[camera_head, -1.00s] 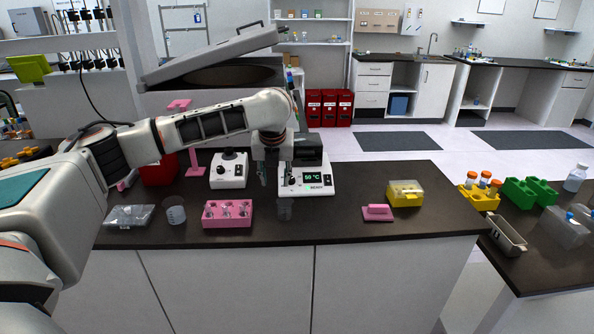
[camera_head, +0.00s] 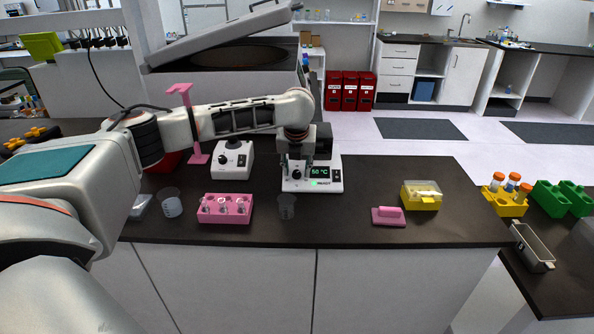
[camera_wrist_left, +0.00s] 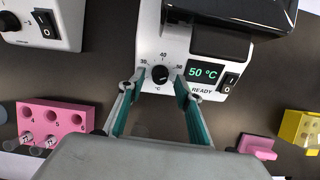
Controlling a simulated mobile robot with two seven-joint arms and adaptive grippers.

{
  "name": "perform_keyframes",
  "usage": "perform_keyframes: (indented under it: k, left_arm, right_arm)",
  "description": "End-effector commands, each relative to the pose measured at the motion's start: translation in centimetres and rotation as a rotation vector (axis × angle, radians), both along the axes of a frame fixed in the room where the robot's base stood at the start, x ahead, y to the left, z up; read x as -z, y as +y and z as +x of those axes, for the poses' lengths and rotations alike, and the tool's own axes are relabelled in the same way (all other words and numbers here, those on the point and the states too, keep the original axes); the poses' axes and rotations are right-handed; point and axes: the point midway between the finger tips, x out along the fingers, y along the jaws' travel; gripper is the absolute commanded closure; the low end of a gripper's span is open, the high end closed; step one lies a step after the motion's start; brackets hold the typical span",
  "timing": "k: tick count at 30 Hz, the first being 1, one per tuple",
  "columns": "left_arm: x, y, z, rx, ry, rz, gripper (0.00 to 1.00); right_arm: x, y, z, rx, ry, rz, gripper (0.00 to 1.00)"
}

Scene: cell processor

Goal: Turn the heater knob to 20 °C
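The heater (camera_head: 330,184) is a white device with a black top block on the dark bench. Its green display (camera_wrist_left: 204,72) reads 50 °C, with READY below. The black knob (camera_wrist_left: 160,75) sits left of the display, with marks of 30, 40 and 50 visible around it. Its pointer is too small to read surely. My left gripper (camera_wrist_left: 159,83) is open, its teal-lined fingers on either side of the knob; I cannot tell whether they touch it. In the head view the left gripper (camera_head: 296,172) hangs at the heater's front left. My right gripper is not in view.
Another white device with a knob (camera_head: 233,160) stands left of the heater. A pink tube rack (camera_head: 226,217), a small beaker (camera_head: 287,207) and another beaker (camera_head: 171,204) stand in front. A pink block (camera_head: 388,216) and yellow box (camera_head: 421,204) are to the right, with clear bench between.

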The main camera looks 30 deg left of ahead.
Motion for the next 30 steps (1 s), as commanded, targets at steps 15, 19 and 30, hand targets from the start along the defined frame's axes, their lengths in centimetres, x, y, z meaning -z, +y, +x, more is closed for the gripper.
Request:
perform_keyframes:
  k: [15, 19, 30]
  left_arm:
    - [1.1, 0.27, 0.38, 0.001, 0.0, 0.002, 0.86]
    - [1.08, 0.28, 0.38, 0.001, 0.0, 0.002, 1.0]
    - [1.06, 0.31, 0.37, -0.046, -0.015, -0.022, 1.0]
  right_arm:
    - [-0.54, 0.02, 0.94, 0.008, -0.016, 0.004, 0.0]
    - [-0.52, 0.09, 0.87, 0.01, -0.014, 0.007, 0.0]
    - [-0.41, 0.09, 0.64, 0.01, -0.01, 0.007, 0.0]
